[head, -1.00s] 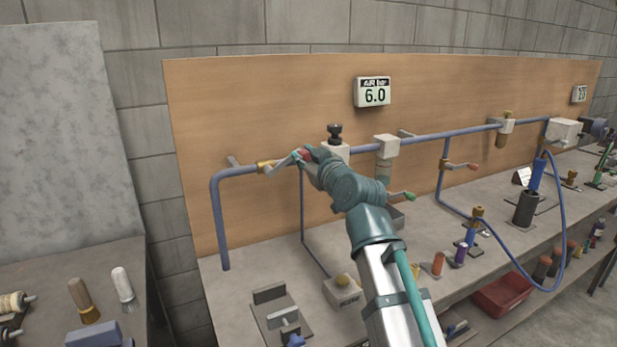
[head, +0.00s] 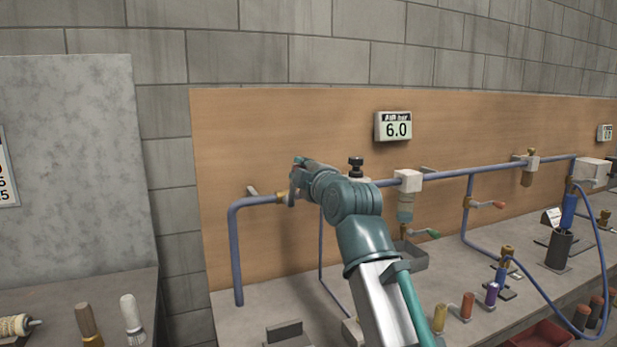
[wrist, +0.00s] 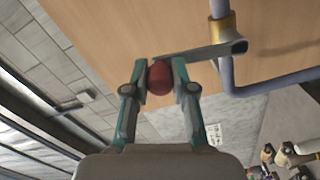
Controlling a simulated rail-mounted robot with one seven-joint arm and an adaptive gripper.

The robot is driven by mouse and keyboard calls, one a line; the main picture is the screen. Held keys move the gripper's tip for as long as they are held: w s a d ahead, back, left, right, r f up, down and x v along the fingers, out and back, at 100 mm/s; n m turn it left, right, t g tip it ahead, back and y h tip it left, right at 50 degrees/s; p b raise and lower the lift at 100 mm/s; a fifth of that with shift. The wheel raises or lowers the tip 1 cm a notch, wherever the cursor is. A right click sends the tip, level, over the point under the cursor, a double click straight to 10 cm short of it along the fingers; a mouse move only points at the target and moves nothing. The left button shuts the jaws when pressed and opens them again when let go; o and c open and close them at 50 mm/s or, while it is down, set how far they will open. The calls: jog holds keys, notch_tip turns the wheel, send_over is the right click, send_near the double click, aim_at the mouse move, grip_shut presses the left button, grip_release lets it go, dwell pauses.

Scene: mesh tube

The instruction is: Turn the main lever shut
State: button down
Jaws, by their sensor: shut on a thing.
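The main lever is a grey bar (wrist: 200,53) with a red knob (wrist: 160,78), on a brass valve (wrist: 222,28) in the blue pipe. My gripper (wrist: 160,77) is shut on the red knob, one finger on each side. In the head view my gripper (head: 297,168) is just above and right of the brass valve (head: 282,197). The lever there is mostly hidden by my gripper and appears to point steeply up from the pipe. The air display (head: 393,126) reads 6.0 bar.
The blue pipe (head: 250,201) runs along the wooden board (head: 260,130). A black-knobbed fitting (head: 356,167) stands close right of my wrist. A green-handled lever (head: 425,233) and a red-handled lever (head: 490,204) are farther right.

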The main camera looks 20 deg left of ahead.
jog(key=shift+s+a+n, duration=0.45)
jog(key=shift+a+n, duration=0.05)
jog(key=shift+n, duration=0.3)
jog(key=c, duration=0.9)
grip_release()
jog(key=shift+c, duration=0.2)
jog(key=v, duration=1.2)
jog(key=shift+r, duration=0.1)
